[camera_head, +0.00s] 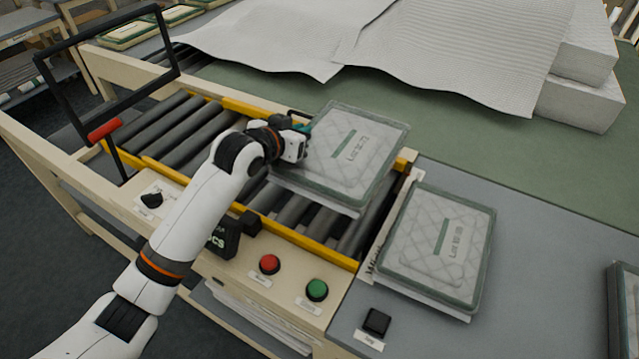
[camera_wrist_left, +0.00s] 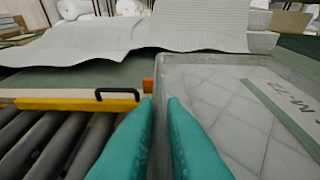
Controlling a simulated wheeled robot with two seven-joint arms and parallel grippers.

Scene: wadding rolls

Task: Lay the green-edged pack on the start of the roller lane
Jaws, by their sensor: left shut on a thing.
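A clear-covered, quilted pale pack with a green edge (camera_head: 352,150) is over the right end of the roller lane (camera_head: 285,208) in the head view. My left gripper (camera_head: 304,130) is shut on the pack's left edge. In the left wrist view its teal fingers (camera_wrist_left: 160,110) pinch the rim of the pack (camera_wrist_left: 235,115), which extends to the right. Whether the pack's underside touches the rollers I cannot tell. A second green-edged pack (camera_head: 437,245) lies on the grey tabletop, right of the lane. My right gripper is not in view.
A yellow rail (camera_head: 300,238) runs along the lane's near side, with red (camera_head: 269,264) and green (camera_head: 317,289) buttons in front. A black frame with a red grip (camera_head: 104,130) stands at the lane's left. Wadding sheets (camera_head: 460,50) lie behind. Another pack (camera_head: 625,310) shows at the right edge.

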